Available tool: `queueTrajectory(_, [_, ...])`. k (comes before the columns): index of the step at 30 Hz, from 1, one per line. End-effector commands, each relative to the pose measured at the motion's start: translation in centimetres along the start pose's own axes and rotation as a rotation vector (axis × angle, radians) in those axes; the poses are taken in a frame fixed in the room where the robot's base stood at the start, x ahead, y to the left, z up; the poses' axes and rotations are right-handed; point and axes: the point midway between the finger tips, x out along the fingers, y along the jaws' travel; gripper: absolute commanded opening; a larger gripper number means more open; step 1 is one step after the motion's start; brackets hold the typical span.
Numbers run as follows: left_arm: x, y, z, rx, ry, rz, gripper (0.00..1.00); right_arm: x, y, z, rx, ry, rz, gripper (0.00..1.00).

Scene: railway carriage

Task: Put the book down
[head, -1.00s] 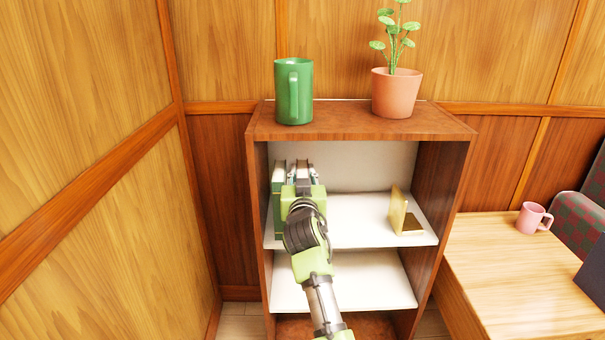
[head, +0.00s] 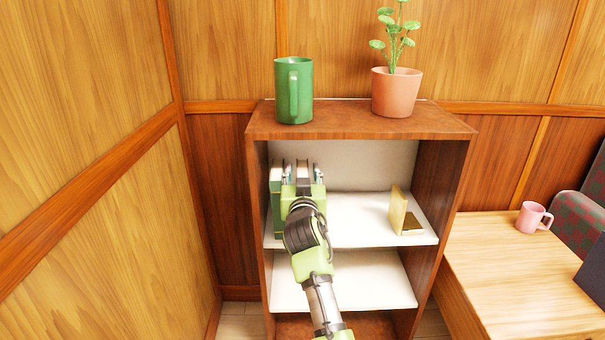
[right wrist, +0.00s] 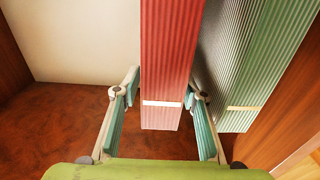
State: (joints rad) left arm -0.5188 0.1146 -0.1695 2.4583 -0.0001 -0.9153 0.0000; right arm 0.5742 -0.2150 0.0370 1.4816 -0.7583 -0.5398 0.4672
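A book with a ribbed red face (right wrist: 169,50) stands between the two fingers of my right gripper (right wrist: 162,97) in the right wrist view. The fingers are on either side of it, with a slim gap at least on the left. In the head view the right gripper (head: 303,172) reaches into the upper compartment of the bookcase (head: 360,125), at its left side, and covers much of the book. A green book (head: 277,195) stands upright just left of it; it also shows in the right wrist view (right wrist: 250,65). My left gripper is not in view.
A golden bookend-like object (head: 398,212) stands at the shelf's right, with bare white shelf between. A green mug (head: 294,92) and potted plant (head: 396,92) stand on top. A wooden table (head: 510,275) with a pink mug (head: 533,218) is at the right.

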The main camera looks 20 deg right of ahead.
Motion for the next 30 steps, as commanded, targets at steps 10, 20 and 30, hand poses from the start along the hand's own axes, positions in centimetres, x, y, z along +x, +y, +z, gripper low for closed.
queueTrajectory(10, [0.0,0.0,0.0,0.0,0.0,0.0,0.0,0.0,0.0,0.5,-0.001,-0.01,0.0,0.41])
queueTrajectory(20, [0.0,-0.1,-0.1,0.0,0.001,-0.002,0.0,0.0,0.0,-3.3,0.002,-0.001,0.0,0.41])
queueTrajectory(30, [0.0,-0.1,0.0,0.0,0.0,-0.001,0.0,0.0,0.0,-9.0,0.001,-0.001,0.0,0.41])
